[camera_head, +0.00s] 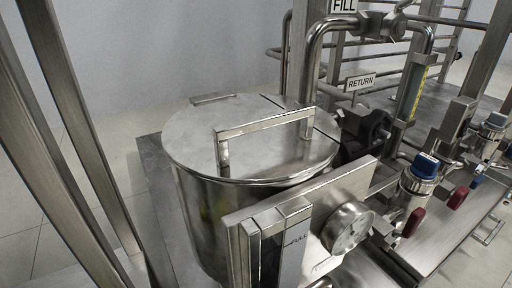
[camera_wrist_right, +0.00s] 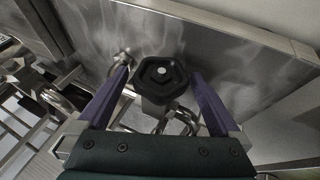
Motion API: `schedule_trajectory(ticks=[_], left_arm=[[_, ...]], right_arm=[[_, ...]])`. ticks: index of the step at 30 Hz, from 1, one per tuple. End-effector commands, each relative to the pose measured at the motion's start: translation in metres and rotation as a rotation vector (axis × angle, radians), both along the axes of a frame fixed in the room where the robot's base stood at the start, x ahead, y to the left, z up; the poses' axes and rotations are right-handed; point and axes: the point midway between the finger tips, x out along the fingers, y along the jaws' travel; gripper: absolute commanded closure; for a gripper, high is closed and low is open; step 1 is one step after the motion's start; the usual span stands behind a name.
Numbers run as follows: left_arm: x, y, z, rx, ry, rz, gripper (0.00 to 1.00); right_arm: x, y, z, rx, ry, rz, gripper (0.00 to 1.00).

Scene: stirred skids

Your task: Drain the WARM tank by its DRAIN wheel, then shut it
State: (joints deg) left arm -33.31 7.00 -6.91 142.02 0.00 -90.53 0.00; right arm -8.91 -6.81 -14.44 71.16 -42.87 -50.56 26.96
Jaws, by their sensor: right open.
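A steel tank (camera_head: 200,215) with a flat round lid and a bar handle stands in the middle of the head view. No WARM or DRAIN label is readable in either view. A level strip marked FULL (camera_head: 292,245) is at the tank's front. In the right wrist view, my right gripper (camera_wrist_right: 160,75) is open, its two purple fingers on either side of a black wheel (camera_wrist_right: 162,76) with a pale centre. The wheel sits between the fingertips with gaps on both sides. I cannot tell which wheel it is. My left gripper is not in view.
A round gauge (camera_head: 347,228) is at the tank's front right. A dark wheel (camera_head: 375,130) is by the RETURN sign (camera_head: 360,82). A FILL sign (camera_head: 343,5) is above. Blue-topped valves (camera_head: 426,165) and red handles (camera_head: 414,221) stand at the right. Pipes crowd the back.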

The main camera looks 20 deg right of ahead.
Motion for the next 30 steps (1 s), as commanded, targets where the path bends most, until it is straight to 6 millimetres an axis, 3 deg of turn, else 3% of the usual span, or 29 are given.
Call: schedule_trajectory(ticks=[2,22,30], left_arm=[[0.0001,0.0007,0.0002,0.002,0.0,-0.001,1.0],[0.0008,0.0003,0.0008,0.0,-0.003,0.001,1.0],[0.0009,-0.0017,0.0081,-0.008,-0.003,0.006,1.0]], right_arm=[[-0.0002,0.0001,0.0001,0.0,0.0,0.0,0.07],[-0.0006,0.0002,-0.0002,0.0,0.001,0.0,0.82],[-0.0008,-0.0003,0.002,0.029,0.005,0.0,0.82]])
